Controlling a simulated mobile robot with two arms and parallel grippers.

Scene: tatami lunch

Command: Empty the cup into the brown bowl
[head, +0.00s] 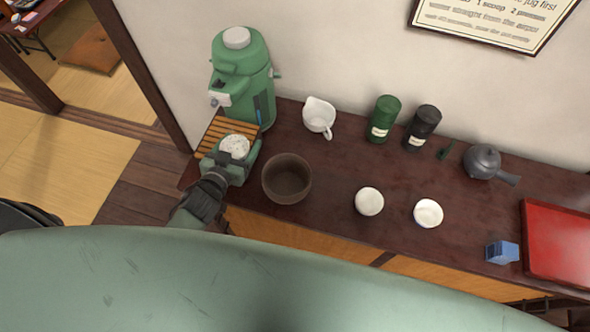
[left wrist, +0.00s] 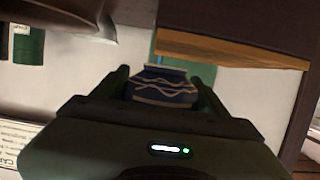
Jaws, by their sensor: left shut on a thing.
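The cup (head: 234,145) shows a pale, speckled round top in the head view; what is inside is hard to tell. My right gripper is not in view.
A green dispenser (head: 241,75) stands behind the slatted stand (head: 211,133). A white jug (head: 319,115) is behind the bowl. Two white cups (head: 369,201) (head: 428,213), two canisters (head: 384,117) (head: 422,127), a grey teapot (head: 483,161), a blue box (head: 502,252) and a red tray (head: 562,243) are further right.

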